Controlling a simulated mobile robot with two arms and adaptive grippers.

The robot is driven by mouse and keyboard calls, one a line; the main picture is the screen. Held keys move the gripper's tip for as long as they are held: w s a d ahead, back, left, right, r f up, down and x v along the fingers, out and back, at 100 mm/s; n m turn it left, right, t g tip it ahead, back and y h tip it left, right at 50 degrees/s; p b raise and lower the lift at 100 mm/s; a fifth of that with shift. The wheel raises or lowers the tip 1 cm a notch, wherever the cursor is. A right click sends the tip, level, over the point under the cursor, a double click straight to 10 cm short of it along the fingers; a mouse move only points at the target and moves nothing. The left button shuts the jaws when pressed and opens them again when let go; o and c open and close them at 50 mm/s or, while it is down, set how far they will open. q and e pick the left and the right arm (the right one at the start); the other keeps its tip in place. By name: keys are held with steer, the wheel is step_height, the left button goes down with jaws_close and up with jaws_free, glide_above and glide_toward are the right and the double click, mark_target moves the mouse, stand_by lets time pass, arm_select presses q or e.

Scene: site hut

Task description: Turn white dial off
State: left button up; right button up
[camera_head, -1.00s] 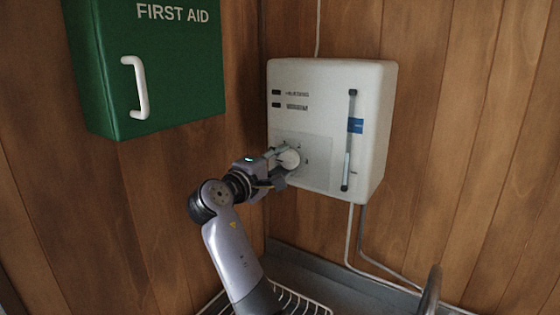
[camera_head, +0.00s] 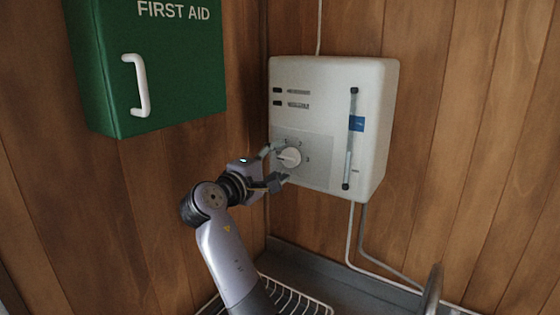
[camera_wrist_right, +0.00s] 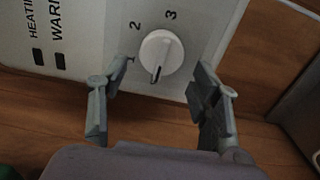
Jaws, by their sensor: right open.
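The round white dial (camera_head: 290,157) is on the grey panel at the lower left of the white heater box (camera_head: 328,80). It also shows in the right wrist view (camera_wrist_right: 161,52), with the figures 1, 2 and 3 around it. Its dark pointer mark faces left in the head view and down towards my gripper in the wrist view. My right gripper (camera_head: 272,166) is open and empty just left of the dial. In the wrist view its two fingers (camera_wrist_right: 156,88) stand apart, either side of the dial's near edge, with no visible contact. My left gripper is out of view.
A green first aid box (camera_head: 160,70) with a white handle hangs on the wooden wall at the upper left. A wire rack (camera_head: 300,303) and a metal tap (camera_head: 430,292) are below. Pipes run down from the heater. A vertical gauge (camera_head: 350,140) is on its right side.

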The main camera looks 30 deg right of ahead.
steer(key=v, duration=0.6)
stand_by(0.4)
